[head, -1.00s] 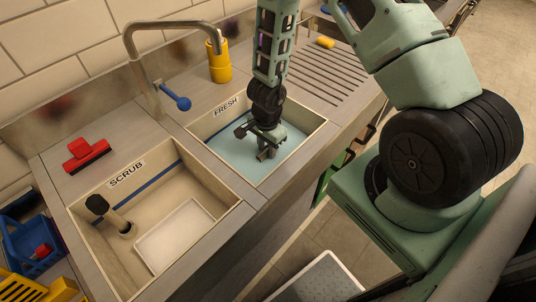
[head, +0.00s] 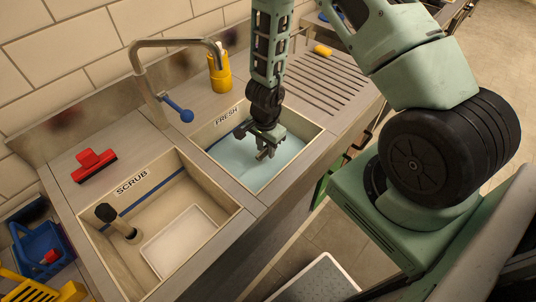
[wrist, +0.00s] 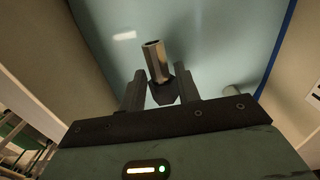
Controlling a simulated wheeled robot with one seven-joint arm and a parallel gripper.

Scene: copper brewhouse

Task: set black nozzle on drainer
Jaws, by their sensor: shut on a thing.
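My gripper (head: 266,153) points down inside the basin marked FRESH (head: 297,152). In the wrist view its two fingers are closed on a dark grey, faceted nozzle (wrist: 155,62). The nozzle's narrow tube sticks out beyond the fingers, and its wider dark part sits between them. Pale blue water or basin floor shows behind it; I cannot tell the gap to it. In the head view the nozzle is small and hard to separate from the fingers. The drainer is the grooved board (head: 350,83) to the right of the FRESH basin, beyond my gripper.
A small yellow object (head: 323,50) lies at the drainer's far edge. The SCRUB basin holds a dark-topped upright piece (head: 107,213) and a white tray (head: 178,243).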

